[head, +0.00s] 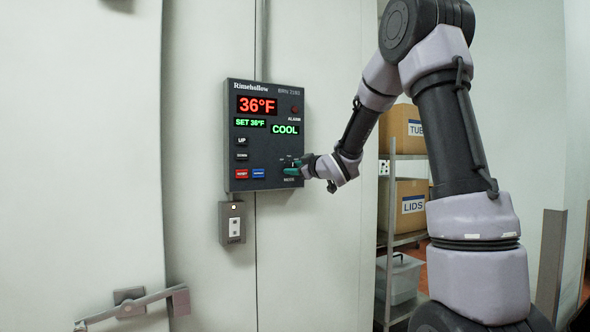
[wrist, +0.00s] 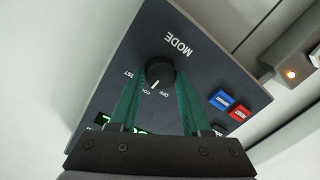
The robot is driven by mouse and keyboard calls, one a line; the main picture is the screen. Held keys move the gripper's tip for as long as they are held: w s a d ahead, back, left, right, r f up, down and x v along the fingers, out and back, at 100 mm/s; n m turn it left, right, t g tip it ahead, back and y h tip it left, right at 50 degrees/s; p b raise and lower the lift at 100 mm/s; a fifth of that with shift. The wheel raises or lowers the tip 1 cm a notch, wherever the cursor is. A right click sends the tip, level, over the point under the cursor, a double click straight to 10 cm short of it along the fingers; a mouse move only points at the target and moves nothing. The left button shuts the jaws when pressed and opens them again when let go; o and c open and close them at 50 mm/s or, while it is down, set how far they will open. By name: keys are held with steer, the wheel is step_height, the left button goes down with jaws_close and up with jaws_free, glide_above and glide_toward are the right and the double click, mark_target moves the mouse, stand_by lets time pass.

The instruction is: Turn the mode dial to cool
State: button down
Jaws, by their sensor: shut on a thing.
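The mode dial (wrist: 160,70) is a small black knob below the word MODE, seen upside down in the wrist view. Its white mark points toward the labels OFF and COOL, seemingly nearer COOL; the small print is hard to read. My gripper (wrist: 162,78) has its two green fingers on either side of the knob, shut on it. In the head view my gripper (head: 294,168) is at the lower right of the dark control panel (head: 265,148) and largely hides the dial. The panel's green display (head: 285,130) reads COOL.
The panel also has UP and DOWN buttons (head: 242,148), a red button (head: 241,173) and a blue button (head: 258,173) left of the dial. A small grey box (head: 232,222) hangs below. A door handle (head: 130,305) is at lower left. Shelves with boxes (head: 402,205) stand behind my arm.

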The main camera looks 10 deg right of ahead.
steer(key=shift+n, duration=0.4)
steer(key=shift+c, duration=1.8)
jaws_free()
steer(key=shift+s, duration=0.1)
steer(key=v, duration=1)
steer(key=shift+s, duration=0.3)
steer(key=shift+d, duration=0.1)
